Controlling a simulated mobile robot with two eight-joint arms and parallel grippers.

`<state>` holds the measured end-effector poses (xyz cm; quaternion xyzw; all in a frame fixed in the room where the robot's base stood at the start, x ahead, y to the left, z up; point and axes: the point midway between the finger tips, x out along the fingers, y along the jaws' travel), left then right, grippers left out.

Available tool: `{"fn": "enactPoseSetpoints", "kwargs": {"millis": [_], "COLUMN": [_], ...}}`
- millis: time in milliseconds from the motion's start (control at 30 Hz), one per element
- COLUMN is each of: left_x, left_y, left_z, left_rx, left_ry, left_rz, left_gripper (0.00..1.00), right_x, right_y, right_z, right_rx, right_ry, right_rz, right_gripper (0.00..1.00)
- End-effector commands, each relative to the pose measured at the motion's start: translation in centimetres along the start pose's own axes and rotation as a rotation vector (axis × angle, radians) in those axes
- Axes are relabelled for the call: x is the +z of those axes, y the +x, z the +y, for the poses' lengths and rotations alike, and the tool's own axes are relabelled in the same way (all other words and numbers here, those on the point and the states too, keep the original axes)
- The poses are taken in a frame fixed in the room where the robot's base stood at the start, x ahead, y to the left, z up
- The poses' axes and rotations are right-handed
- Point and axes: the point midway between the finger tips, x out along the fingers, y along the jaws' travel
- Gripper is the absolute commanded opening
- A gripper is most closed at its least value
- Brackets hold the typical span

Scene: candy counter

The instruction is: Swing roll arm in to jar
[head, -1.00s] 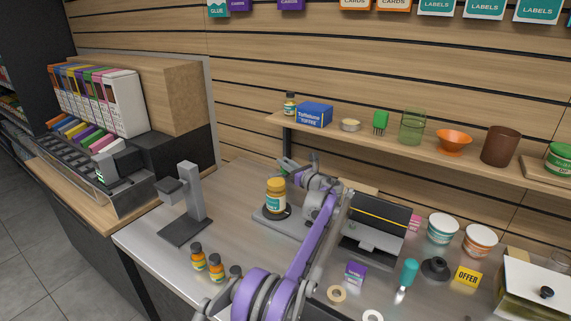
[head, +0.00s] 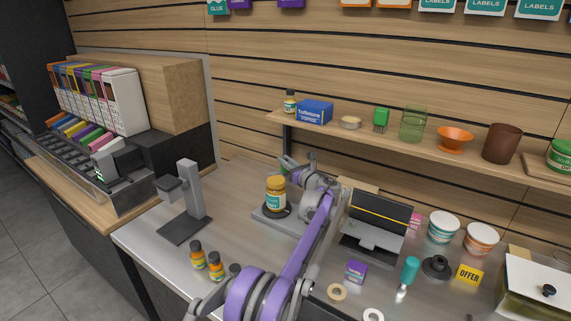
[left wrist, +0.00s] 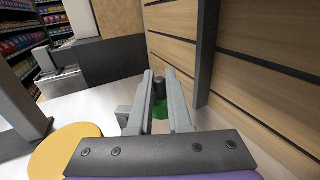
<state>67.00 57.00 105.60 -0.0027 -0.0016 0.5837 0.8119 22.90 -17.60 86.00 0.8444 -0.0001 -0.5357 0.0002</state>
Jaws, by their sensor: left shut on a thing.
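The jar (head: 275,196) with an orange-yellow lid and a pale label stands upright on a round dark disc on a grey base plate (head: 285,230). Its yellow lid (left wrist: 62,152) shows at lower left in the left wrist view. My left gripper (head: 292,170) is just behind the jar, near the back wall. In the left wrist view its fingers (left wrist: 160,100) are closed around a dark upright post (left wrist: 159,88) with a green part (left wrist: 160,110) below, seemingly the roll arm's end. The rest of the roll arm is hidden behind my gripper.
A grey stand (head: 190,200) is left of the jar, with small orange bottles (head: 197,255) in front. A dark machine (head: 377,230) stands to the right.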

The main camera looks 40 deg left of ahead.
Motion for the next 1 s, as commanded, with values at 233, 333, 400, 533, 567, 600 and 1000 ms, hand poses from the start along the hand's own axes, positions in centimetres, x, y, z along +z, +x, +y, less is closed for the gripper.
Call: {"fn": "enactPoseSetpoints", "kwargs": {"millis": [233,333,400,533,567,600,1000], "left_x": [-0.10,-0.05,-0.04,-0.03,-0.03,-0.04,-0.06], "left_y": [-0.46,-0.45,-0.45,-0.45,-0.45,-0.45,-0.93], "left_z": [0.13,0.11,0.11,0.10,0.10,0.10,0.06], "left_rx": [-0.063,-0.063,-0.063,-0.063,-0.063,-0.063,-0.064], "left_ry": [0.001,0.000,0.000,0.000,0.000,0.000,0.001], "left_rz": [0.000,0.000,0.000,0.000,0.000,0.000,0.001], "left_gripper": [0.00,0.00,0.00,0.28,0.33,0.40,0.47], "right_x": [0.53,0.49,0.48,0.48,0.48,0.47,0.51], "right_y": [0.80,0.74,0.73,0.73,0.73,0.73,0.78], "right_z": [0.00,0.00,0.00,0.00,0.00,0.00,0.00], "right_rx": [0.000,0.000,0.000,0.000,0.000,0.000,0.000], "right_ry": [0.000,0.000,0.000,0.000,0.000,0.000,0.000], "right_rz": [-0.003,-0.003,-0.003,-0.003,-0.003,-0.003,-0.003], "right_gripper": [0.50,0.50,0.50,0.50,0.50,0.50,0.50]}}
